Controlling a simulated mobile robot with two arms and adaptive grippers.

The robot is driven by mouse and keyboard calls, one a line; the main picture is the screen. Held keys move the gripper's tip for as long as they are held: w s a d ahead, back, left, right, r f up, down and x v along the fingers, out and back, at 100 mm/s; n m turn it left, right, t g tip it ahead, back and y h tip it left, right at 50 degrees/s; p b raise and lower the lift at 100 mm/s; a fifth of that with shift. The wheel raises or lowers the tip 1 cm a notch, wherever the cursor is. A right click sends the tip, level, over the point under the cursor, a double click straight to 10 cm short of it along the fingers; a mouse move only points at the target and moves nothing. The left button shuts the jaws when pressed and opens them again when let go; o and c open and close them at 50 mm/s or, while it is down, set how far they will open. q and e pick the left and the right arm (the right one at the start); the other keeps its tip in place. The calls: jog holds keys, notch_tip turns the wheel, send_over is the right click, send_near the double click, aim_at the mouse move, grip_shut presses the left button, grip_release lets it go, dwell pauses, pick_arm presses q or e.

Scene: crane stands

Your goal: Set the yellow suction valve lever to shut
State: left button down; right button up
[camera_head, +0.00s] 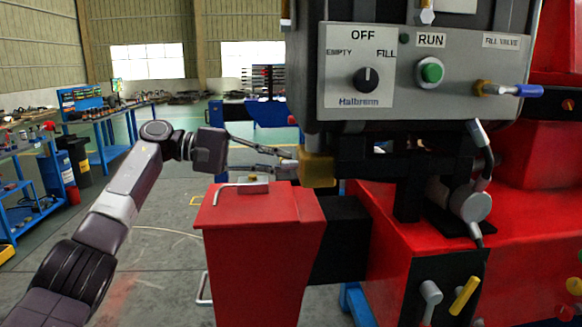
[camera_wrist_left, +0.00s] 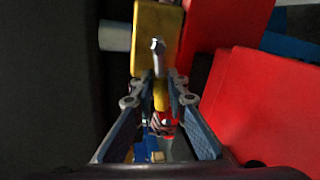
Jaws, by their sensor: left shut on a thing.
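My left gripper (camera_head: 293,162) reaches in from the left beside a yellow valve block (camera_head: 317,168) below the grey control box. In the left wrist view the same yellow block (camera_wrist_left: 157,38) is ahead, with a grey bolt or pin on its face. A short yellow lever (camera_wrist_left: 161,95) runs from it between the fingertips of my left gripper (camera_wrist_left: 160,88), which is shut on it. In the head view the fingers and block hide this lever, so its exact angle is hard to tell. My right gripper is out of view.
The control box (camera_head: 450,60) has a selector knob (camera_head: 366,79), a green button (camera_head: 432,73) and a blue-handled fill valve (camera_head: 515,90). A red pedestal (camera_head: 255,250) stands below my left gripper. Another yellow handle (camera_head: 464,295) sits low on a black panel.

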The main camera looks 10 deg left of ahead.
pick_arm(q)
jog(key=shift+r+m, duration=0.45)
jog(key=shift+m, duration=0.45)
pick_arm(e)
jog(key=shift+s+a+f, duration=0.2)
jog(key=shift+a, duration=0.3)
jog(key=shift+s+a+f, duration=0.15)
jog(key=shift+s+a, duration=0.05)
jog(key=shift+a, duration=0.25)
pick_arm(q)
jog(key=shift+b, duration=0.3)
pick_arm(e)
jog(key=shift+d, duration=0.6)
pick_arm(q)
jog(key=c, duration=1.9)
grip_release()
jog(key=v, duration=1.2)
jog(key=shift+s, duration=0.15)
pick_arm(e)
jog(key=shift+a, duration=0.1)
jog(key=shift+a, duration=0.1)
